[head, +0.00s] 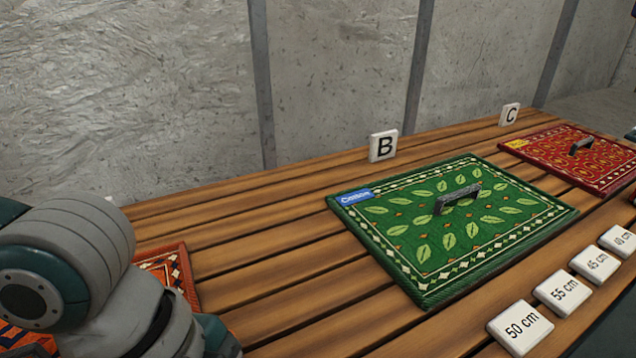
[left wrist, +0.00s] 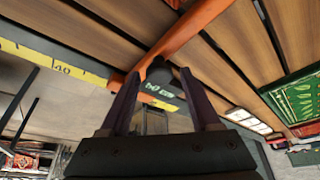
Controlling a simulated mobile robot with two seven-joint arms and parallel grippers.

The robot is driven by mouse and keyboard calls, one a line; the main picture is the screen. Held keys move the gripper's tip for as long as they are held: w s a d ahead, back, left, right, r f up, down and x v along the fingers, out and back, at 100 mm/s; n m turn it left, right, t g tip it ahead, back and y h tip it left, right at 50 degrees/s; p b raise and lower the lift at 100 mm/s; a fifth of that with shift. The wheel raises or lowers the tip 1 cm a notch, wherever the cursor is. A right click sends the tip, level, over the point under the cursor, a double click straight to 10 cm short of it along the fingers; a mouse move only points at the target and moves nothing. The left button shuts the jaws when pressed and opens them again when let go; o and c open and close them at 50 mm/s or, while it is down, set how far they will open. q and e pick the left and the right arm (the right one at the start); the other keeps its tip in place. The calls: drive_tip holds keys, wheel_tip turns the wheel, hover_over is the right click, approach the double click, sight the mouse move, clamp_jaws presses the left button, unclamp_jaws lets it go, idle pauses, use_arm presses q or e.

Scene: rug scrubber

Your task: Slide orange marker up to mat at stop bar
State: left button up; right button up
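An orange bar (left wrist: 195,28), which looks like the orange marker, runs diagonally across the top of the left wrist view. A dark knob-like part (left wrist: 160,76) with pale lettering lies at its lower end. My left gripper (left wrist: 160,78) has its fingertips on either side of this dark part. I cannot tell whether they grip it. A green leaf-patterned mat (head: 386,231) with a grey handle lies on the slatted table in the head view; its edge shows in the left wrist view (left wrist: 296,98). I cannot make out the stop bar. My right gripper is out of view.
A yellow measuring tape (left wrist: 62,70) lies near the orange bar. Block B (head: 383,146) and block C (head: 509,114) stand behind the mats. A red mat (head: 545,147) is at right. Length tiles, including 50 cm (head: 520,328), line the front. My arm partly hides an orange-red mat (head: 165,265).

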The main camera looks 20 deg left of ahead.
use_arm(q)
drive_tip(key=shift+o, duration=0.3)
drive_tip(key=p+v, duration=0.1)
drive_tip(key=v, duration=0.9)
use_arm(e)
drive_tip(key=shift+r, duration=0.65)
